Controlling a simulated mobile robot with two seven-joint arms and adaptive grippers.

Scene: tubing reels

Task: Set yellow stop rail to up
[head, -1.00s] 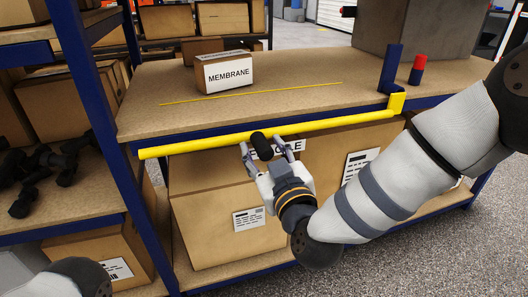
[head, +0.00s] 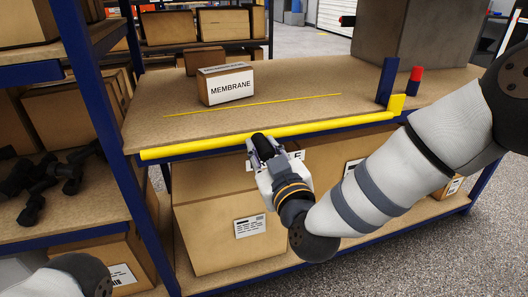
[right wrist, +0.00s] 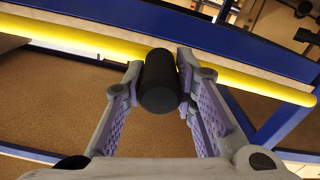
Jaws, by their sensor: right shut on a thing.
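The yellow stop rail (head: 330,128) is a long bar along the front edge of the wooden shelf, about level with the board. Its right end meets a yellow bracket (head: 396,103) beside a blue post. My right gripper (head: 265,151) is shut on this grip from the front. In the right wrist view, the black grip (right wrist: 160,82) sits between the two fingers, with the yellow rail (right wrist: 100,43) behind it. My left gripper is out of view; only part of the left arm shows at lower left.
A box labelled MEMBRANE (head: 227,86) stands on the shelf (head: 300,112), behind a thin yellow line (head: 250,106). A red-topped cylinder (head: 415,82) and a large grey box (head: 410,35) are at right. Cardboard boxes (head: 215,210) fill the level below.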

